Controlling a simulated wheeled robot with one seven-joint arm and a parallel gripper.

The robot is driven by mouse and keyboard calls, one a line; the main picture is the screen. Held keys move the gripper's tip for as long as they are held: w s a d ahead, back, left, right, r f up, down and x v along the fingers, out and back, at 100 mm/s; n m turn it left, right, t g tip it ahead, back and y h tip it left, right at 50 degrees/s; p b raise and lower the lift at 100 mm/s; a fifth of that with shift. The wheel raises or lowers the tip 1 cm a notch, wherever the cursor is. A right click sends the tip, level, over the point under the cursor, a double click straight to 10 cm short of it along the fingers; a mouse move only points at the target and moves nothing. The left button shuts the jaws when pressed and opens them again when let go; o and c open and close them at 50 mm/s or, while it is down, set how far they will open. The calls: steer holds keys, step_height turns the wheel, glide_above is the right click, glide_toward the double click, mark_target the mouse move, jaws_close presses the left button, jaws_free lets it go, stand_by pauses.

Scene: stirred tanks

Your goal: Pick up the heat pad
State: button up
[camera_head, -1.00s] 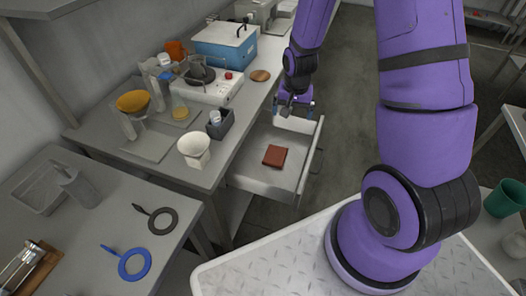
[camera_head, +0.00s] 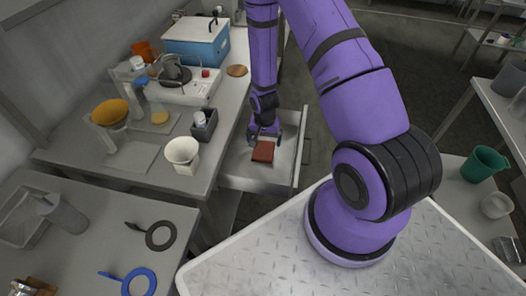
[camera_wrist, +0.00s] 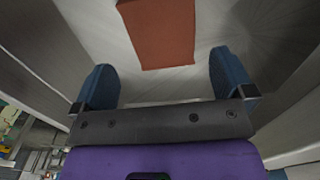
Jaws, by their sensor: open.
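The heat pad (camera_head: 263,151) is a flat reddish-brown rectangle lying in the open drawer (camera_head: 240,179) below the bench. In the wrist view the heat pad (camera_wrist: 160,32) shows at the top middle, ahead of the fingertips. My gripper (camera_head: 263,135) is inside the drawer area, just behind the pad in the head view. In the wrist view my gripper (camera_wrist: 163,80) has its two blue fingers wide apart with nothing between them. The pad's far end is cut off in the wrist view.
The bench above the drawer holds a white cup (camera_head: 183,153), a dark grey holder (camera_head: 205,125), a hotplate (camera_head: 190,87) and a blue box (camera_head: 196,42). The drawer's walls stand close around my gripper. The drawer floor around the pad is bare.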

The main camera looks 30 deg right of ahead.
mark_target(263, 150)
steer(key=shift+w+a+f, duration=0.1)
steer(key=shift+f, duration=2.75)
steer(key=shift+c, duration=0.5)
steer(key=c, duration=0.6)
